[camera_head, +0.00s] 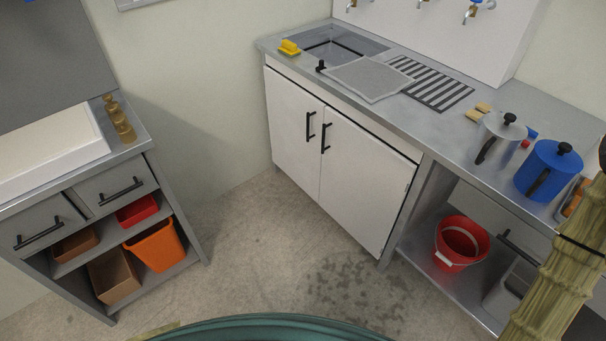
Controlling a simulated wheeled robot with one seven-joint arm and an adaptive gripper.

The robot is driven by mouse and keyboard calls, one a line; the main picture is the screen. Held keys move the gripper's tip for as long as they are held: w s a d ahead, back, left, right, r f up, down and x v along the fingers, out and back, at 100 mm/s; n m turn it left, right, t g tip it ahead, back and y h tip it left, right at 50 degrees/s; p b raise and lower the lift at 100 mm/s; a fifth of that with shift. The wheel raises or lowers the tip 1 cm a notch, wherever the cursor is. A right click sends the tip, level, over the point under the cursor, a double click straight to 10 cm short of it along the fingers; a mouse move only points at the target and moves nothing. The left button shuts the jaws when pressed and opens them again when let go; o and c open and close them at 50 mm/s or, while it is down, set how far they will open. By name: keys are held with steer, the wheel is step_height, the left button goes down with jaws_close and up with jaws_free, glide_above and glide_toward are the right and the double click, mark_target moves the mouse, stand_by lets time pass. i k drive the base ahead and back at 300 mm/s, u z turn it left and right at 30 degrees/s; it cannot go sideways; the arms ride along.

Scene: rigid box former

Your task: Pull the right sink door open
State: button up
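The sink cabinet has two white doors under the counter. The right sink door (362,185) looks closed, in line with the left sink door (292,125). A thin dark gap runs along the top of the doors. The right door's black vertical bar handle (326,138) sits near its left edge, close to the seam. The left door's black handle (310,126) is just beside it. My gripper is not in view, so I cannot see what it holds.
Open floor (270,240) lies before the doors, with a dark wet-looking patch (350,285). A red bucket (461,243) stands on the shelf right of the doors. A drawer unit (120,190) stands left. An olive, ribbed, bamboo-like part (560,275) blocks the lower right.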

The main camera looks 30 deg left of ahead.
mark_target(365, 183)
steer(key=u, duration=0.6)
steer(key=k, duration=0.45)
steer(key=u, duration=0.85)
steer(key=i, duration=1.2)
steer(key=z, duration=0.9)
